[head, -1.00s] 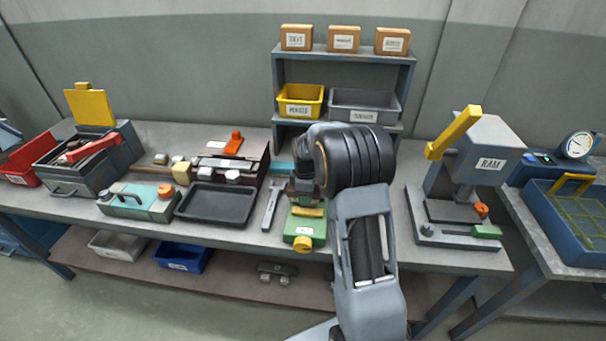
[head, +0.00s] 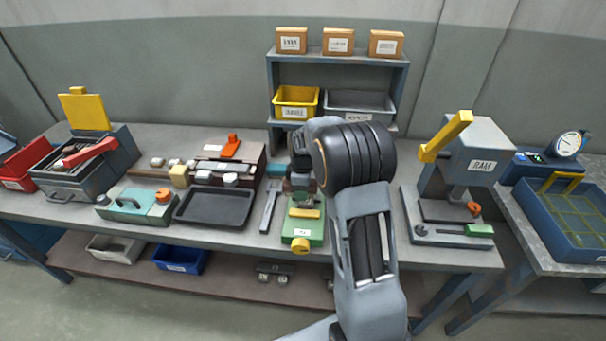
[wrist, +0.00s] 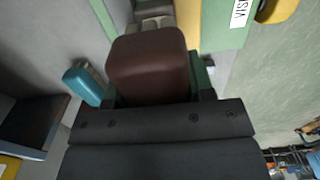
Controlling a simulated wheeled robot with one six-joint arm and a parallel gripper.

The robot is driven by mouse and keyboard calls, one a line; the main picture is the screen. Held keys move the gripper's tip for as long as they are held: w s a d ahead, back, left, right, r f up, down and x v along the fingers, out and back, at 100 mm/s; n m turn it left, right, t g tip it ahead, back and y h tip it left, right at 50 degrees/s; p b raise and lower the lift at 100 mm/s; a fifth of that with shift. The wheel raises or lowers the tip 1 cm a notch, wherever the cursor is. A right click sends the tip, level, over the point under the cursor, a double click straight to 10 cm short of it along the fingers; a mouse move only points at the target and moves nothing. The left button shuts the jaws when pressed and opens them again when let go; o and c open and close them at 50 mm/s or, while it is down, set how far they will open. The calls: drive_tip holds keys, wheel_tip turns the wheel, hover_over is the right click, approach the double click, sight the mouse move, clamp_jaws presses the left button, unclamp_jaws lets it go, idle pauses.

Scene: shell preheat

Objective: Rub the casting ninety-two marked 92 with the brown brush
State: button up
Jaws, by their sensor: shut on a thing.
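My gripper (wrist: 155,93) is shut on a brown block, which looks like the brown brush (wrist: 150,62). In the wrist view the block fills the space ahead of the dark gripper body. Just beyond it lies a pale, lumpy piece (wrist: 155,14), partly hidden by the block; I cannot read a 92 on it or tell if it is the casting. The green vise (head: 303,230), with a yellow knob and a white label, stands on the bench below my gripper. Whether the brush touches the piece is hidden. In the head view my arm covers most of the gripper.
A grey wrench (head: 269,207) and a black tray (head: 214,208) lie left of the vise. A teal block (wrist: 84,82) is near the gripper in the wrist view. The RAM press (head: 470,165) stands to the right. A shelf with bins (head: 296,102) rises behind.

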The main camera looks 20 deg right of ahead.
drive_tip(key=shift+r+p, duration=1.35)
drive_tip(key=shift+r, duration=0.95)
